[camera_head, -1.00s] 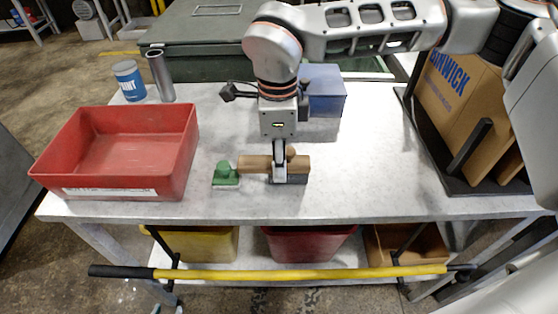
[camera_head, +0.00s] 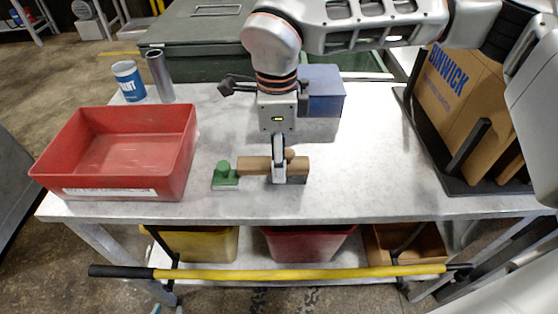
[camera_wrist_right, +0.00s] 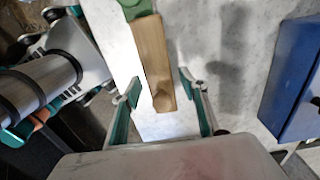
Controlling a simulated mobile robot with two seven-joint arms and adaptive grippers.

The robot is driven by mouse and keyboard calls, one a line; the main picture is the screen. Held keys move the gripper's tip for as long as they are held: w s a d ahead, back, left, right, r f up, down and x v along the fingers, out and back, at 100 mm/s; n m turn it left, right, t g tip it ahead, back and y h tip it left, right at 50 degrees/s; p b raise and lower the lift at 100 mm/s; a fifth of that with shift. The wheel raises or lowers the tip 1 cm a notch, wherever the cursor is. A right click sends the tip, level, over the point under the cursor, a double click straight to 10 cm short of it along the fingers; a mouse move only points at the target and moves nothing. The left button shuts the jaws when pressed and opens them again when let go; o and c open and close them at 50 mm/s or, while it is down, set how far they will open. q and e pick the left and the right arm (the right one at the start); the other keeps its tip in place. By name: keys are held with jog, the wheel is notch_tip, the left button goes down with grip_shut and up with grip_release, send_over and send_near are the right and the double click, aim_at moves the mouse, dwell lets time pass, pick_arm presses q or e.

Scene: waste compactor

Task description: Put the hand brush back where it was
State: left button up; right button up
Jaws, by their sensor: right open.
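The hand brush (camera_head: 254,165), with a wooden handle and dark bristles, lies on the grey table near its front edge. A small green piece with a rounded knob (camera_head: 225,175) is at its left end; I cannot tell whether they touch. My right gripper (camera_head: 279,178), on the arm reaching in from the right, is lowered over the brush's right part and hides some of it. In the right wrist view its fingers (camera_wrist_right: 165,105) are apart, on either side of the wooden end (camera_wrist_right: 156,65). I cannot make out my left gripper.
A red bin (camera_head: 130,150) stands at left, with a paint can (camera_head: 128,80) and metal cylinder (camera_head: 160,77) behind. A blue box (camera_head: 327,88) is behind my gripper. A cardboard box (camera_head: 465,100) stands in a black rack at right. The table between is clear.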

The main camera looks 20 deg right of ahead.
notch_tip(320, 180, up, 11)
jog(key=p, duration=0.1)
jog(key=shift+w+f, duration=0.15)
dwell(0.3)
